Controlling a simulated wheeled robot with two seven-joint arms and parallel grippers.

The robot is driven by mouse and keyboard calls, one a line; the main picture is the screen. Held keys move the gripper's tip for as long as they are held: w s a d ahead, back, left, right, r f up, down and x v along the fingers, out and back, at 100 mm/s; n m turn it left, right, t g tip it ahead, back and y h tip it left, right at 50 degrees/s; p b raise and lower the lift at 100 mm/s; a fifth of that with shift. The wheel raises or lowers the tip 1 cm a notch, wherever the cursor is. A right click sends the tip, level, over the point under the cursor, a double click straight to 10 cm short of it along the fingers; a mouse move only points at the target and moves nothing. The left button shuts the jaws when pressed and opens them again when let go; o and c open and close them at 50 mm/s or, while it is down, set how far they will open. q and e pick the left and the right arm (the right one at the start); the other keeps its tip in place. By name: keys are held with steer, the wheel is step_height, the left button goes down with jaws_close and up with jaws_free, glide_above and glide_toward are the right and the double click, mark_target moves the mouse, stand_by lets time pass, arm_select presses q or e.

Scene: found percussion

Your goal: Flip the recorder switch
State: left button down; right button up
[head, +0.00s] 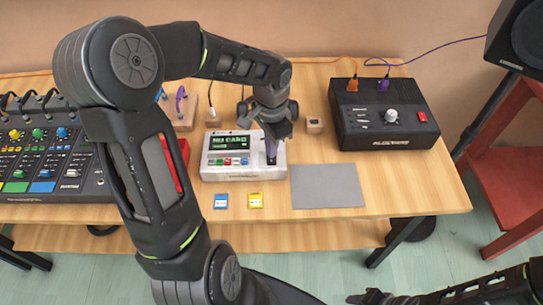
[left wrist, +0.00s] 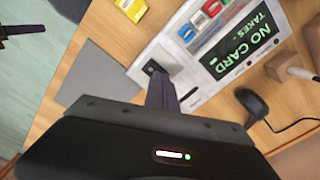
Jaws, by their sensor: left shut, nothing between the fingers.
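The white recorder (head: 243,173) stands mid-table, its green screen reading NO CARD. It also shows in the left wrist view (left wrist: 180,38), with coloured buttons beside the screen. A dark switch plate (left wrist: 152,68) is on its top at the end away from the screen. My left gripper (head: 271,158) points down over the recorder's right end, shut and empty. In the left wrist view its fingertips (left wrist: 159,88) are right by the switch plate; I cannot tell whether they touch. The gripper hides part of the switch area. My right gripper (head: 372,297) is low at the right, its fingers unclear.
A blue card (head: 221,201) and a yellow card (head: 256,200) lie in front of the recorder. A grey mat (head: 327,186) lies to its right. A black box with a knob (head: 386,130) stands back right, a mixer (head: 45,160) at left.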

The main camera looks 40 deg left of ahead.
arm_select(q)
steer(key=shift+r+p, duration=2.6)
steer(key=shift+r, duration=0.85)
